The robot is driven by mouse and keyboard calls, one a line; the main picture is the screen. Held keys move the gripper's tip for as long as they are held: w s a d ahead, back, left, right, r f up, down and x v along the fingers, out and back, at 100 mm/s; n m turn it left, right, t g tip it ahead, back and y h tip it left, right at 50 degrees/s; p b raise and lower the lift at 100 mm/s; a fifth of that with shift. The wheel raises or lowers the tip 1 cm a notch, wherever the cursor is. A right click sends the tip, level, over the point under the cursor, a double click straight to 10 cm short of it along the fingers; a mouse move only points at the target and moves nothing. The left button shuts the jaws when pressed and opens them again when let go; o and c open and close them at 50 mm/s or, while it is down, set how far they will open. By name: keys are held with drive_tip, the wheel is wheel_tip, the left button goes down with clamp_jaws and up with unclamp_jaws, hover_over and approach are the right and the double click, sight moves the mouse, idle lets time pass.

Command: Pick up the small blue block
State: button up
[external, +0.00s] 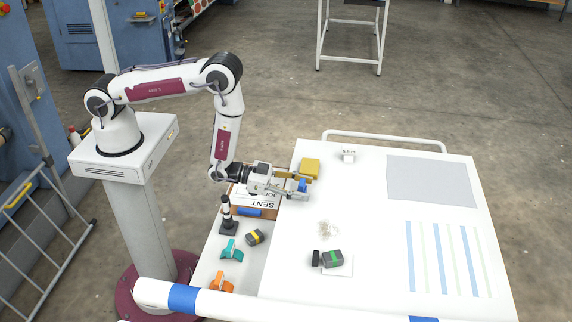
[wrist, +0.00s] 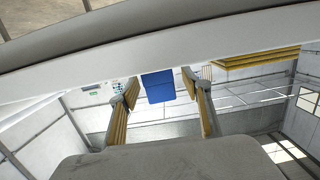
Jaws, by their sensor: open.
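The small blue block (external: 303,185) is at the fingertips of my gripper (external: 298,187), over the left part of the white table. In the wrist view the blue block (wrist: 158,86) shows between the two yellow-padded fingers of my gripper (wrist: 160,84), near their tips. The fingers are spread, with a gap visible on each side of the block. My gripper lies nearly level and points right in the external view. Whether the block rests on the table is hard to tell.
A yellow block (external: 310,167) is just behind my gripper; its edge shows in the wrist view (wrist: 256,58). A letter tray (external: 266,212), a black stamp (external: 228,217) and tape dispensers (external: 231,250) are nearby. A green-banded box (external: 332,259) lies in front. The table's middle is mostly clear.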

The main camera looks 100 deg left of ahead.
sight(302, 182)
drive_tip(key=shift+c, duration=0.3)
drive_tip(key=c, duration=0.9)
drive_tip(key=shift+r, duration=0.15)
drive_tip(key=shift+r, duration=4.8)
